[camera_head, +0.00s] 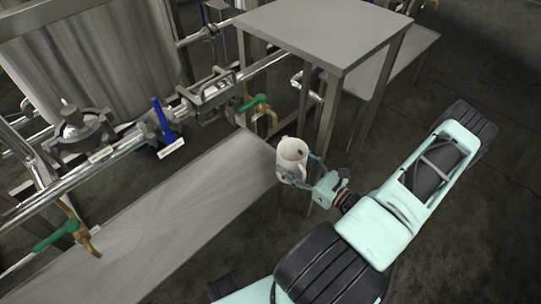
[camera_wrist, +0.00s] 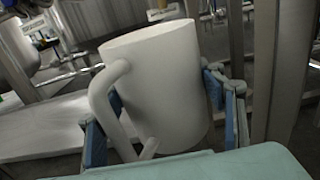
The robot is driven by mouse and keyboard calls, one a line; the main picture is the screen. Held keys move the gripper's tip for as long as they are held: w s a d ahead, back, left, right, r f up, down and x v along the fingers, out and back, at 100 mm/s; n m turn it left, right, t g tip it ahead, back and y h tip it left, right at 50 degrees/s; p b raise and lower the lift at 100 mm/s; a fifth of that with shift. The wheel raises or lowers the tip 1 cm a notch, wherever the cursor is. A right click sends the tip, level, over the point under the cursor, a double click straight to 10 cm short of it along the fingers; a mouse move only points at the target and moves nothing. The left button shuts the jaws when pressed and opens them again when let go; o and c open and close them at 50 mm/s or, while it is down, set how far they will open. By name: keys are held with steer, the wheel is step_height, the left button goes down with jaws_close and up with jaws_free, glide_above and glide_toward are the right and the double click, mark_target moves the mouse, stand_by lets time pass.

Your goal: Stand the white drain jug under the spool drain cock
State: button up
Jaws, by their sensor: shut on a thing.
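The white jug (camera_head: 291,158) is upright and open at the top, held between the blue fingers of my gripper (camera_head: 301,171) beside the right end of the low steel bench. The jug (camera_wrist: 165,85) fills the middle of the wrist view, its handle toward the camera at the left. My gripper (camera_wrist: 158,118) is shut around its body. One brass cock with a green handle (camera_head: 260,103) is on the pipe behind the jug. Another green-handled brass cock (camera_head: 82,235) hangs over the bench's left part. I cannot tell which is the spool drain cock.
The low steel bench (camera_head: 170,215) is bare below the pipe run. A taller steel table (camera_head: 325,30) stands behind the jug, its legs close to my gripper. A blue-handled valve (camera_head: 161,120) and a steel tank (camera_head: 95,60) are at the left.

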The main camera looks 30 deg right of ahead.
mark_target(301, 175)
steer(key=shift+w+a+f+b, duration=0.55)
steer(key=shift+w+b, duration=0.15)
steer(key=shift+w, duration=0.85)
steer(key=shift+w+a+f+b, duration=0.55)
steer(key=shift+w+f+b, duration=0.1)
steer(key=shift+w, duration=0.9)
steer(key=shift+w+a+f+b, duration=0.55)
steer(key=shift+w+b, duration=0.15)
steer(key=shift+w, duration=0.85)
steer(key=shift+f, duration=0.15)
steer(key=o, duration=1.2)
steer(key=shift+o, duration=0.2)
steer(key=shift+s+d+r, duration=0.1)
steer(key=shift+s+r, duration=0.05)
steer(key=shift+r, duration=0.05)
steer(key=p+v, duration=0.3)
steer(key=v, duration=0.8)
steer(key=shift+s, duration=0.4)
